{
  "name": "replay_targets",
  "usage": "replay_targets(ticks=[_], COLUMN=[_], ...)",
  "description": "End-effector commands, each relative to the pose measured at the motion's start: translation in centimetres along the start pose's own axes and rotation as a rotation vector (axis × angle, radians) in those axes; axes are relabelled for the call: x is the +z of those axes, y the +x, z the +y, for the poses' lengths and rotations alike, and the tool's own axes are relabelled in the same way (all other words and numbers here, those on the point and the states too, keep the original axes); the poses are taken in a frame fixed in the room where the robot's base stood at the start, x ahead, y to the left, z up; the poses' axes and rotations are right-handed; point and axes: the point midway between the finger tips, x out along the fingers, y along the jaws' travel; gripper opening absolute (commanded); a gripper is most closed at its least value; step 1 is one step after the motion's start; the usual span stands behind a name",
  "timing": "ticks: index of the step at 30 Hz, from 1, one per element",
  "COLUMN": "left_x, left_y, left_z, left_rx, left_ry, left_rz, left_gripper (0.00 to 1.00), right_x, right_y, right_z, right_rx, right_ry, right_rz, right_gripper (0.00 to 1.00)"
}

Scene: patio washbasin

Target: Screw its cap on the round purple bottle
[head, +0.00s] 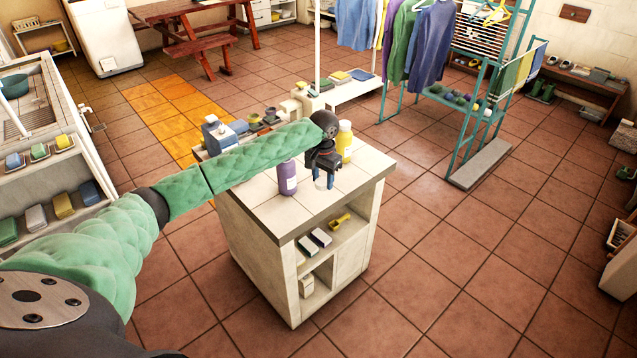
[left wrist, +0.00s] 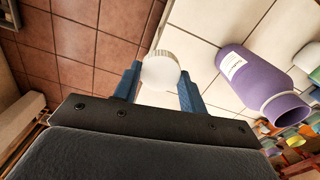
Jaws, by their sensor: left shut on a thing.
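The round purple bottle (head: 287,178) stands upright on the white tiled top of a small cabinet. In the left wrist view the purple bottle (left wrist: 258,82) has a pale label and an open, uncapped mouth. My left gripper (head: 323,183) points down over the cabinet top, just right of the bottle. Its blue fingers (left wrist: 160,84) are shut on a round white cap (left wrist: 160,70) with a ridged side. The cap is apart from the bottle. I cannot tell whether it touches the tiles. My right gripper is not in view.
A yellow bottle (head: 345,142) stands just behind my left gripper. A blue-and-white dispenser (head: 217,134) and several small items crowd the back left of the cabinet top (head: 355,182). The front of the top is clear. A teal clothes rack (head: 470,130) stands to the right.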

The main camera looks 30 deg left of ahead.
Motion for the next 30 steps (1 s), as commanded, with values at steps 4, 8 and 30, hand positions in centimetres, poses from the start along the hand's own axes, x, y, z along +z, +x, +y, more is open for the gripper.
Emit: replay_targets(ticks=[4,8,30], left_x=[0.0,0.0,13.5], left_y=[0.0,0.0,-0.1], left_z=[0.0,0.0,17.6], left_rx=[0.0,0.0,-0.001], left_ry=[0.0,0.0,-0.223], left_rz=[0.0,0.0,0.0], left_gripper=[0.21,0.21,0.21], right_x=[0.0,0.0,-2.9], right_y=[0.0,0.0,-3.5], right_z=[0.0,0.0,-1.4], right_rx=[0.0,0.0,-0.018], right_ry=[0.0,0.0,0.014], right_rz=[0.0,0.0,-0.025], right_gripper=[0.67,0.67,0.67])
